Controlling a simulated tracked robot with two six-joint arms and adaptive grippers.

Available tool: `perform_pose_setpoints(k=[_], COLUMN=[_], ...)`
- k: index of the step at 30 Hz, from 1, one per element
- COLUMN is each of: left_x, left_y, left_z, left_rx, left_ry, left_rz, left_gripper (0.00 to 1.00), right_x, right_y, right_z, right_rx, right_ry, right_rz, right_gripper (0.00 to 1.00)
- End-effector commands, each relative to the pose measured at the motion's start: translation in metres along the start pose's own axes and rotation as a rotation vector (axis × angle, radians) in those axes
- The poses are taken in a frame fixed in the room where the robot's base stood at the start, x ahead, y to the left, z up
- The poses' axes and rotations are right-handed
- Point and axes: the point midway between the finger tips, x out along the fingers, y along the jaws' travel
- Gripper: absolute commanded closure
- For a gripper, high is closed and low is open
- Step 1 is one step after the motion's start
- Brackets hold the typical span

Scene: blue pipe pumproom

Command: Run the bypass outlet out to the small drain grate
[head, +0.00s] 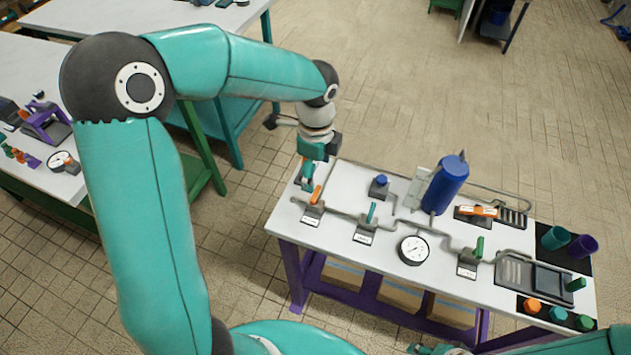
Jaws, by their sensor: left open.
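A white-topped bench (335,233) with purple legs carries grey pipework. A small slotted grate (512,217) lies near its back right edge. A larger slotted grate (513,270) lies at the right beside a dark square. I cannot tell which pipe end is the bypass outlet. My left gripper (307,180) is open, pointing down over the bench's left end, close to the orange valve handle (315,195); contact is unclear. Part of my right arm shows at the bottom edge; its gripper's jaws are not clear.
A teal valve (370,214), green valve (479,246), gauge (413,250), blue knob (381,180) and blue tank (445,186) stand along the pipes. A teal cup (555,238), purple cup (583,246) and small caps stand at the right. Other benches are at left.

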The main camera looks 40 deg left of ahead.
Motion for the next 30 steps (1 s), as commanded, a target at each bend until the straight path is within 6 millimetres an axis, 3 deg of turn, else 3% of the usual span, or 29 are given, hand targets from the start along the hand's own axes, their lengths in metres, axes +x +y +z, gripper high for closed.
perform_pose_setpoints(k=[3, 9, 30], left_x=[-0.022, -0.04, -0.042], left_y=[-0.001, 0.0, 0.0], left_z=[-0.001, 0.0, -0.001], left_rx=[0.001, 0.001, 0.002], left_ry=[0.002, 0.001, 0.0], left_rz=[-0.004, 0.0, 0.001], left_gripper=[0.21, 0.21, 0.21], right_x=[0.0, 0.0, 0.001], right_y=[0.0, 0.0, 0.0], right_z=[0.0, 0.0, 0.0], right_rx=[0.0, 0.0, 0.0], right_ry=[0.0, 0.0, 0.0], right_rz=[0.0, 0.0, 0.0], right_gripper=[0.6, 0.6, 0.6])
